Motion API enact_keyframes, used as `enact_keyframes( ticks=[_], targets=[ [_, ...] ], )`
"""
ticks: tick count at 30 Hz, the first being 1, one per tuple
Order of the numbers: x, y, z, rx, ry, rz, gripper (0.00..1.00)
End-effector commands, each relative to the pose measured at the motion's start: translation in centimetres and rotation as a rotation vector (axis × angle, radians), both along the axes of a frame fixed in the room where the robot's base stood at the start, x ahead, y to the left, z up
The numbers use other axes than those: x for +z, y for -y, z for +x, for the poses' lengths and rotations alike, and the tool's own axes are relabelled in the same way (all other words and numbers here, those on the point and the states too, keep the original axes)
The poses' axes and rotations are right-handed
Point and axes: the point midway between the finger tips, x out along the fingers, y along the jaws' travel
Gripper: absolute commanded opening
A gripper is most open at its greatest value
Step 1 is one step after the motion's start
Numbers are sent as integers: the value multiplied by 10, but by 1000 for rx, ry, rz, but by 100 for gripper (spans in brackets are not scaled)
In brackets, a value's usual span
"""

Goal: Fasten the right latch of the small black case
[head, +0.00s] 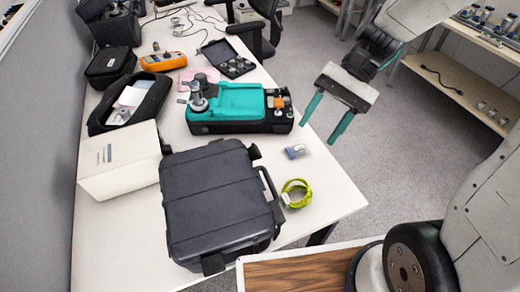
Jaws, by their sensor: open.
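A black hard case (210,200) lies with its lid down on the near part of the white table. Its carrying handle (271,193) is on the right side. One dark latch-like tab (253,152) sticks out at the far right corner; another tab (213,264) shows at the near edge. I cannot tell from this view whether either is fastened. My gripper (320,132) is open and empty, its two teal fingers apart and pointing down. In the picture it is up and right of the case, by the table's right edge, touching nothing.
A teal and black device (238,106) stands behind the case. A white box (118,163) sits at its left. A yellow-green cable coil (297,193) and a small grey-blue item (295,151) lie right of it. An open black case (228,60) is farther back.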

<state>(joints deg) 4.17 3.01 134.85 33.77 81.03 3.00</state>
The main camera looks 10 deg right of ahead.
Motion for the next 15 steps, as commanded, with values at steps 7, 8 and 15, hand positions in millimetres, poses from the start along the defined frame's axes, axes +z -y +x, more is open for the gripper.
enact_keyframes(
  ticks=[7,8,15],
  targets=[
    [-50,-20,43,-182,-269,169,51],
    [-57,-22,48,-205,-300,189,51],
    [-117,-33,85,-397,-529,336,51]
  ],
)
